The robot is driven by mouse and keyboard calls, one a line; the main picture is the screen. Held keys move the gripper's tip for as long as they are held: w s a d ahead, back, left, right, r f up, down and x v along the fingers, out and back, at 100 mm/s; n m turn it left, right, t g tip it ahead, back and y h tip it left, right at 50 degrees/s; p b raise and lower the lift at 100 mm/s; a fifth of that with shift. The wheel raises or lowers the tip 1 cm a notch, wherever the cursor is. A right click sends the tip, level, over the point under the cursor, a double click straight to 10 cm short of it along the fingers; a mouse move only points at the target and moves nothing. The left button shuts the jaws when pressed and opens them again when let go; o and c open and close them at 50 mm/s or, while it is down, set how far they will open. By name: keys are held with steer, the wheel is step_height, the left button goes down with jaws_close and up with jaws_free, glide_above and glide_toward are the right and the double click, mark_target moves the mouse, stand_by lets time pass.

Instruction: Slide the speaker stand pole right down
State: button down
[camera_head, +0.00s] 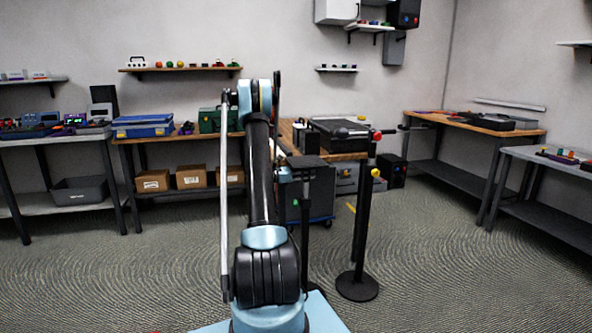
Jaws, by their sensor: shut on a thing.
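A dark stand with a small flat plate on top, which looks like the speaker stand (306,162), stands upright just right of my arm. Its slim pole (305,205) runs down from the plate, and its foot is mostly hidden behind my arm's base. My gripper (297,174) is small and partly hidden behind my arm. It is at the upper part of this pole, just under the plate, and shut on it.
A wooden table (345,156) with a black case (342,133) stands behind the stands, with a dark cabinet (319,190) below. Benches line the left and right walls. The floor to the right of the round base is clear.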

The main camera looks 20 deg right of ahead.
mark_target(305, 182)
steer(key=f, duration=0.4)
steer(key=shift+w+a, duration=0.1)
steer(key=shift+a, duration=0.25)
steer(key=shift+a+f, duration=0.2)
steer(key=shift+f, duration=0.2)
steer(key=c, duration=1.3)
jaws_free()
steer(key=shift+w+a, duration=0.1)
steer(key=shift+c, duration=0.2)
steer(key=shift+o, duration=0.3)
steer(key=w+a, duration=0.2)
steer(key=a, duration=0.9)
steer(key=shift+a, duration=0.35)
